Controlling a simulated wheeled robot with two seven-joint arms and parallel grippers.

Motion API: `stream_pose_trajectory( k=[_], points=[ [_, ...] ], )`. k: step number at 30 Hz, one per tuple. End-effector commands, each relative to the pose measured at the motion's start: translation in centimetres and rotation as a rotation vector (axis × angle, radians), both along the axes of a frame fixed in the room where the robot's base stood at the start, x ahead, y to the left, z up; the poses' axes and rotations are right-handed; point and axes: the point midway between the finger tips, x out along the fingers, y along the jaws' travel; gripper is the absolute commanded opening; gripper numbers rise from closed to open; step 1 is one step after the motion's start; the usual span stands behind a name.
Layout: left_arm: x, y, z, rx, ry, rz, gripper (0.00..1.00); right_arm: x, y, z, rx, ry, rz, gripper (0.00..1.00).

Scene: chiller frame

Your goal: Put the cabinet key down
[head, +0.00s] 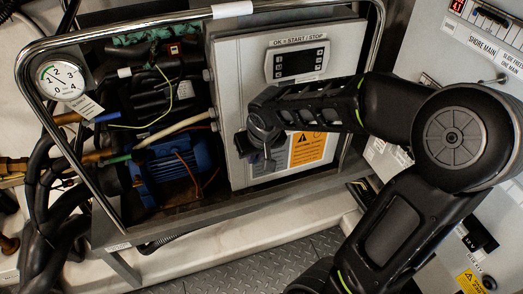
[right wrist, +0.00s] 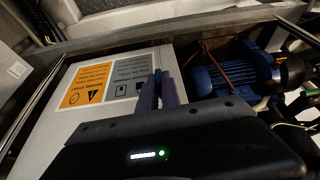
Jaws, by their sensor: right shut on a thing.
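My right gripper (head: 264,158) is at the front of the grey cabinet door (head: 228,80), below the display and beside the orange warning label. In the right wrist view, its two fingers (right wrist: 161,92) are close together in front of the door and its labels. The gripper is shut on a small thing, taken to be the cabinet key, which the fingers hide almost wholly. I cannot tell whether the key touches the door or its lock. My left gripper is not in view.
A chrome tube frame (head: 150,22) surrounds the cabinet, with a pressure gauge (head: 61,80) at its left. A blue motor (head: 178,168) and hoses sit left of the cabinet. A pale ledge (head: 210,229) and tread-plate floor (head: 255,270) lie below. A control panel (head: 455,65) stands at right.

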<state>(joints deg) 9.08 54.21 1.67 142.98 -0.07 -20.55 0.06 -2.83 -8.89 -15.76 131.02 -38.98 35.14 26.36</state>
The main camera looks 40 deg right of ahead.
Motion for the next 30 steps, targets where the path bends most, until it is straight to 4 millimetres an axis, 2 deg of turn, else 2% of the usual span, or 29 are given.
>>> stream_pose_trajectory(
  k=[5, 10, 12, 15, 19, 30],
  points=[
    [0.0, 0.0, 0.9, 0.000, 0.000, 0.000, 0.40, 3.4, 3.5, 1.7, -0.005, 0.000, 0.080, 0.00],
    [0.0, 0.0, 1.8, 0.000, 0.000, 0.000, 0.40, 7.4, 9.5, 3.7, -0.005, -0.001, 0.190, 0.00],
    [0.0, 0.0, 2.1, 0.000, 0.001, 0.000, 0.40, 8.6, 11.8, 4.2, -0.004, -0.001, 0.227, 0.00],
    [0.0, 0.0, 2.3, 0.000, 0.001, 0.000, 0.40, 9.5, 14.1, 4.7, -0.001, 0.000, 0.261, 0.00],
    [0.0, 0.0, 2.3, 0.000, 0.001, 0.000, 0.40, 9.8, 14.9, 4.8, 0.000, 0.000, 0.274, 0.00],
    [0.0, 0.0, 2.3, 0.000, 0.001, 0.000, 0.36, 9.8, 14.8, 4.8, 0.001, -0.001, 0.272, 0.00]
  ],
)
